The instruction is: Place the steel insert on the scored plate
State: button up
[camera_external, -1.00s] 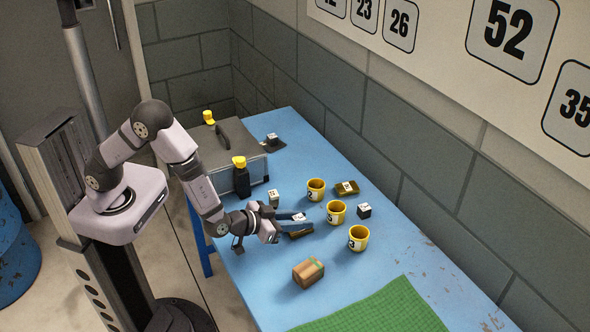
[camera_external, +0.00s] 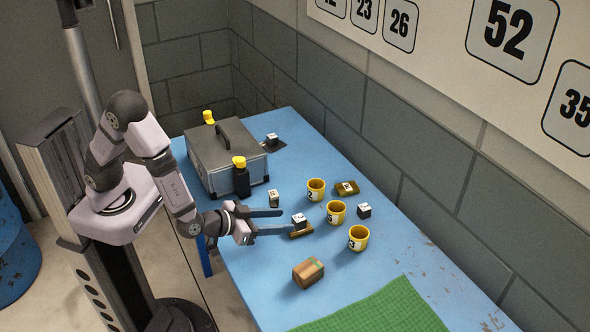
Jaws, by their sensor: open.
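A small steel-grey block with a white marked top (camera_external: 299,219), likely the steel insert, sits upright on a small brass-coloured plate (camera_external: 302,233). Scoring on this plate is too small to make out. My gripper (camera_external: 287,221) is open and empty. Its two long fingers point right, with the tips just left of the block and apart from it. A similar brass plate (camera_external: 346,188) with a marked piece on it lies behind the yellow cups.
Three yellow cups (camera_external: 336,212) stand right of the block. Loose blocks stand nearby, one dark (camera_external: 364,211) and one grey (camera_external: 273,198).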

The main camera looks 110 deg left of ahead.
jog(key=shift+v, duration=2.5)
jog(key=shift+w+d+h+p, duration=0.3)
jog(key=shift+w+d+h, duration=0.1)
jog(key=shift+h, duration=0.1)
jog(key=d+m+h+p, duration=0.1)
jog(key=d+h, duration=0.1)
jog(key=d+m+h+p, duration=0.1)
jog(key=d+h, duration=0.1)
jog(key=d+m+h, duration=0.1)
jog(key=d+h, duration=0.1)
jog(key=d, duration=0.1)
jog(key=shift+w+r+p, duration=0.25)
jog(key=shift+r+p, duration=0.15)
jog(key=s+r+m+g+h+p, duration=0.1)
jog(key=s+m+g+p, duration=0.1)
jog(key=s, duration=0.9)
jog(key=s+a+r+m+g+h+p, duration=0.1)
jog(key=s+r+m+g+p, duration=0.1)
jog(key=s+m+g, duration=0.2)
jog(key=s+g, duration=0.3)
jog(key=s, duration=0.4)
jog(key=shift+s+r+g+h+p, duration=0.2)
jog(key=shift+r+g+h+p, duration=0.1)
jog(key=shift+p, duration=0.1)
